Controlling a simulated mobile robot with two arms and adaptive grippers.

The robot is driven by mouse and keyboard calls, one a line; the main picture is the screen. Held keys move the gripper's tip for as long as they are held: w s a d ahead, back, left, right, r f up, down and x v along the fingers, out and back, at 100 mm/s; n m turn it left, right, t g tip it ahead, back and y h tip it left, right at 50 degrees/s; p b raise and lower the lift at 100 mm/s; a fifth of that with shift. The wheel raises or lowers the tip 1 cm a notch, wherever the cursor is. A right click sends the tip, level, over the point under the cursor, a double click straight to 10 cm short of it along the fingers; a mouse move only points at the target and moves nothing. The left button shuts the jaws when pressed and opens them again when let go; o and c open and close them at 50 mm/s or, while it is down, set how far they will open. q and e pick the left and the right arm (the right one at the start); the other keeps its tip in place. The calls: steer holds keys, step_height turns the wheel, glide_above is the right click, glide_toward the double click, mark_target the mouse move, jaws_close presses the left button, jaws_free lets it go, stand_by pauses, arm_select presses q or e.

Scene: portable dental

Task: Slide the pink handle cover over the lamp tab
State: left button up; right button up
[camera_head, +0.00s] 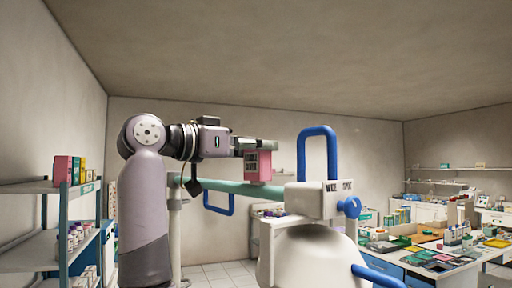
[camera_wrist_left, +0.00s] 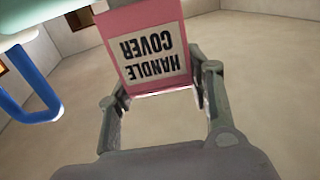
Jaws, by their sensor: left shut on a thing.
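The pink handle cover (camera_head: 258,166) is a small box-shaped sleeve, with a label reading "HANDLE COVER" in the left wrist view (camera_wrist_left: 150,50). My left gripper (camera_head: 250,146) is shut on it, with one finger on each side in the left wrist view (camera_wrist_left: 160,95). The cover hangs upright close to the green lamp arm (camera_head: 230,187); I cannot tell whether they touch. To the right is the white lamp head (camera_head: 318,202) with blue loop handles (camera_head: 318,131). I cannot make out the lamp tab for certain. My right gripper is not in view.
A shelf rack (camera_head: 45,188) with boxes and bottles stands at the left. A worktable (camera_head: 425,268) with trays and bottles is at the right. A blue loop (camera_head: 220,211) hangs under the lamp arm. The air above the lamp is clear.

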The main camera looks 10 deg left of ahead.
arm_select(q)
steer(key=o, duration=0.9)
steer(key=shift+o, duration=0.2)
